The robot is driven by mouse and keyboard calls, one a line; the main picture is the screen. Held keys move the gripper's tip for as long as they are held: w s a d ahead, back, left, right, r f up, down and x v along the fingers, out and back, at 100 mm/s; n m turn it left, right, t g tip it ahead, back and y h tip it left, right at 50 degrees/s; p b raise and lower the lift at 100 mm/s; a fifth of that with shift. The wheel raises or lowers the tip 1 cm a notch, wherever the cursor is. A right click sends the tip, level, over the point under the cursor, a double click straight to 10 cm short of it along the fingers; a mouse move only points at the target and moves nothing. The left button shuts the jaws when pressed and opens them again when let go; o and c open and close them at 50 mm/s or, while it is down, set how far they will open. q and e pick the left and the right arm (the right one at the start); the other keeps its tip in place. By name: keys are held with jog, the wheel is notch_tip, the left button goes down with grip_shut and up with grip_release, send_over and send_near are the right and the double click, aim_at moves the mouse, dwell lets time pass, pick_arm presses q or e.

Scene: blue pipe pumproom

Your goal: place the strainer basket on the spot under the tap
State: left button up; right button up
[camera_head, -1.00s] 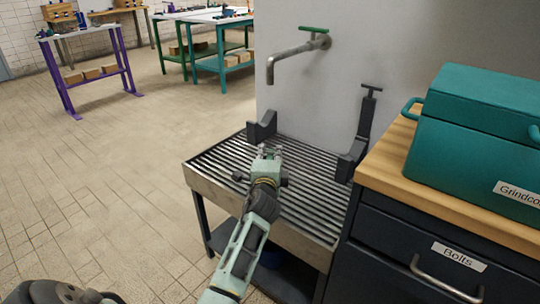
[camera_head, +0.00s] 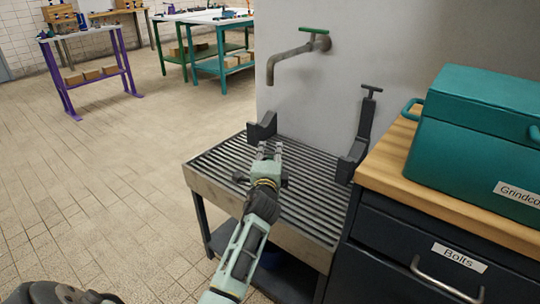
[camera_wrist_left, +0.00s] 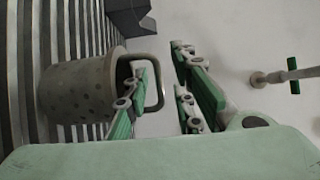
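The strainer basket (camera_wrist_left: 82,92) is a grey perforated cup with a wire bail handle. In the left wrist view it appears to stand on the slatted grate (camera_wrist_left: 22,75); the head view hides it behind my left gripper (camera_head: 269,150). In the left wrist view, this gripper's fingers (camera_wrist_left: 166,88) are apart. One finger overlaps the handle, whose outer end lies between the fingers; I see no grip on it. The tap (camera_head: 290,57), with a green lever, sticks out from the wall above the grate (camera_head: 307,197). My right gripper is not in view.
Open tiled floor (camera_head: 110,190) lies left.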

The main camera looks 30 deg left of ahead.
pick_arm(q)
jog(key=shift+r, duration=0.1)
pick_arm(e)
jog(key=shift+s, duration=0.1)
pick_arm(q)
jog(key=p+v, duration=0.1)
jog(key=v, duration=0.2)
jog(key=s+d+f+n+g+h, duration=0.3)
jog(key=s+d, duration=0.4)
jog(key=s, duration=0.6)
jog(key=s+d+f+n+g+h, duration=0.3)
jog(key=s+d+f, duration=0.4)
jog(key=s, duration=0.6)
jog(key=s+d+f+n+g+h+p, duration=0.1)
jog(key=s+d+f+n+g+h, duration=0.2)
jog(key=s, duration=1.1)
jog(key=d+f+n+g, duration=0.1)
jog(key=d+f+g, duration=0.2)
jog(key=d+f, duration=0.1)
jog(key=shift+f, duration=0.2)
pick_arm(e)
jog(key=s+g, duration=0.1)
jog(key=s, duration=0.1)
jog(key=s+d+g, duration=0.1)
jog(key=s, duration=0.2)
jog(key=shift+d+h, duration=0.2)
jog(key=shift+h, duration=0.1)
